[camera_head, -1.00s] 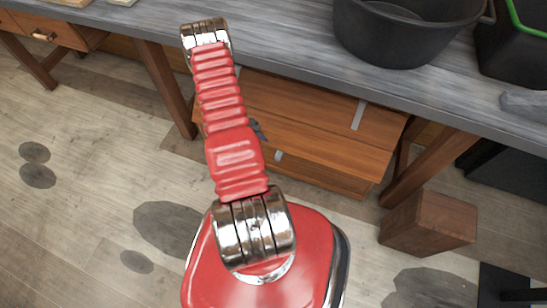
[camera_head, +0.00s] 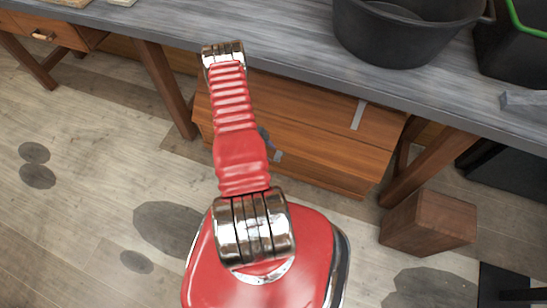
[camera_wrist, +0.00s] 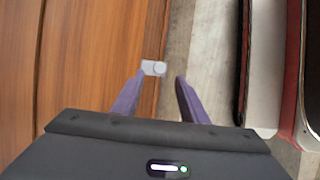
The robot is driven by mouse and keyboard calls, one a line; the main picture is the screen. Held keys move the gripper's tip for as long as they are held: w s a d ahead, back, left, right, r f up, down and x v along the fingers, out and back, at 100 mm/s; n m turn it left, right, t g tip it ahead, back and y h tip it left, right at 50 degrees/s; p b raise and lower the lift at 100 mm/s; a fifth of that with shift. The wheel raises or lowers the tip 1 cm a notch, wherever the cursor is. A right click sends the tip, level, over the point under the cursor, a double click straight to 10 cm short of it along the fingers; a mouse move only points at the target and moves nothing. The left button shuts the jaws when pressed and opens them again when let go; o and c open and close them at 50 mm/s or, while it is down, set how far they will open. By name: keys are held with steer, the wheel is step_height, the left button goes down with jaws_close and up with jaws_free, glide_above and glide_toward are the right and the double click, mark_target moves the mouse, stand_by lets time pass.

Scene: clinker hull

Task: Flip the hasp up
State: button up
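The hasp (camera_wrist: 153,68) is a small light-grey plate with a rounded end, at the edge of the brown wooden chest (camera_wrist: 90,60) in the wrist view. My gripper (camera_wrist: 163,77) is open, with its two purple fingers apart and nothing seen between them. The left fingertip appears close to the hasp; whether it touches cannot be told. In the head view the chest (camera_head: 325,150) is under the bench, and a small grey piece (camera_head: 277,156), likely the hasp, shows just right of my arm. My arm hides most of the gripper there.
The grey workbench (camera_head: 290,50) overhangs the chest, with a black tub (camera_head: 405,35) on it. A longer grey strip (camera_head: 358,114) is on the chest. Table legs (camera_head: 165,90) stand either side. A wooden block (camera_head: 428,222) stands on the floor at right.

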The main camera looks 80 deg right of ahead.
mark_target(276, 157)
steer(key=shift+x, duration=2.8)
steer(key=shift+c, duration=0.5)
steer(key=c, duration=0.9)
steer(key=shift+a, duration=0.35)
jaws_close()
steer(key=shift+d, duration=0.35)
